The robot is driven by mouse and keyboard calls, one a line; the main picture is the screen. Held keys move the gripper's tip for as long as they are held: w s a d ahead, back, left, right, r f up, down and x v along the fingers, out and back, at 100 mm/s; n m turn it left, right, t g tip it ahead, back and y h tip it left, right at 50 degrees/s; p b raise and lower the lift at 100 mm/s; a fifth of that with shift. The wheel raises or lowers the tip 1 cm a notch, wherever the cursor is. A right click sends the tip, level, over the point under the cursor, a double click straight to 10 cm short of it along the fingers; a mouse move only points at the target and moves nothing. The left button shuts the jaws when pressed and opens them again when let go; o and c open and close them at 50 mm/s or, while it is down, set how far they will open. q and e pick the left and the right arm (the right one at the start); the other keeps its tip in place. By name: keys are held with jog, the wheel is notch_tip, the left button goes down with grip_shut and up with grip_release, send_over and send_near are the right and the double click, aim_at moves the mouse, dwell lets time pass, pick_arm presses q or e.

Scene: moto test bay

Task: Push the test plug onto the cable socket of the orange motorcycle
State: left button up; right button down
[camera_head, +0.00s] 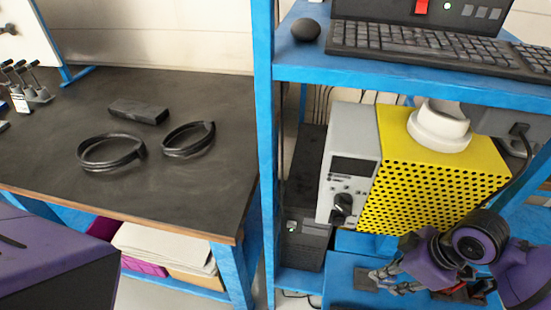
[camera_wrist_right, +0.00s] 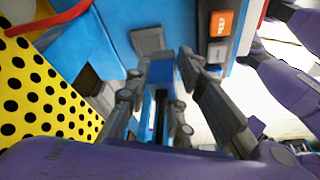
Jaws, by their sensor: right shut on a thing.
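My right gripper (camera_head: 382,279) is low at the right of the head view, in front of the blue rack's lower shelf. In the right wrist view its two fingers (camera_wrist_right: 170,68) close on a small piece between their tips. My left gripper is not in view.
A yellow perforated test unit (camera_head: 440,170) with a grey front panel (camera_head: 345,195) stands above and beside my right gripper. The blue rack post (camera_head: 265,150) separates it from a dark workbench (camera_head: 60,150) with two black rings. An orange button (camera_wrist_right: 221,23) shows in the wrist view.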

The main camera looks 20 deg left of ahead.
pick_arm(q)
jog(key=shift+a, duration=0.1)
pick_arm(e)
jog(key=s+d+r, duration=0.5)
jog(key=s+d, duration=0.1)
jog(key=s, duration=0.1)
jog(key=shift+s+d, duration=0.25)
jog(key=shift+s, duration=0.05)
